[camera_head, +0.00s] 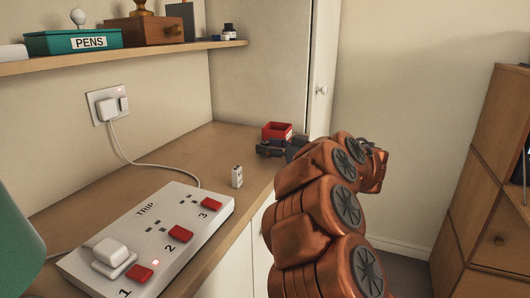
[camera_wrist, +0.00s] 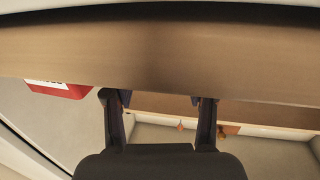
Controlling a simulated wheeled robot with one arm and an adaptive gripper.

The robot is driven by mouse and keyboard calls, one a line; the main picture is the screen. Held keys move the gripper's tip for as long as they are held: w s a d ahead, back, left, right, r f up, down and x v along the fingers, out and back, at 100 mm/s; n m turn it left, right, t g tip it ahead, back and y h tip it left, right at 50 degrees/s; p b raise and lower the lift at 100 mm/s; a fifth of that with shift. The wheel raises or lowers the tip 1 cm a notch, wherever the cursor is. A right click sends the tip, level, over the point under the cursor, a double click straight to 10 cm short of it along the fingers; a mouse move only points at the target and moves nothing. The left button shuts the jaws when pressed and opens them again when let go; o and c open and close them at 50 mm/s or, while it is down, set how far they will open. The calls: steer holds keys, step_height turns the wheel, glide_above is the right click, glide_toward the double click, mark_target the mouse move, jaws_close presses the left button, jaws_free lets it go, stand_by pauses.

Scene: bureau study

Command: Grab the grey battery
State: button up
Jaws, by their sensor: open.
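A small pale grey-white block with dark marks at its top (camera_head: 237,177), which looks like the battery, stands upright on the desk beside the power strip. My gripper (camera_head: 268,148) is at the desk's right edge, beyond and to the right of the battery, just in front of the red box. In the wrist view my gripper (camera_wrist: 160,98) has its two dark fingers wide apart with nothing between them. I do not see the battery in the wrist view.
A white power strip (camera_head: 170,230) with red switches fills the near desk (camera_head: 140,168). A red open box (camera_head: 277,130) stands at the far right. A white cable (camera_head: 150,164) runs to the wall socket. A shelf (camera_head: 130,53) hangs above. Bare desk lies behind the battery.

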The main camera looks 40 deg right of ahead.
steer(key=shift+x, duration=0.9)
jaws_close()
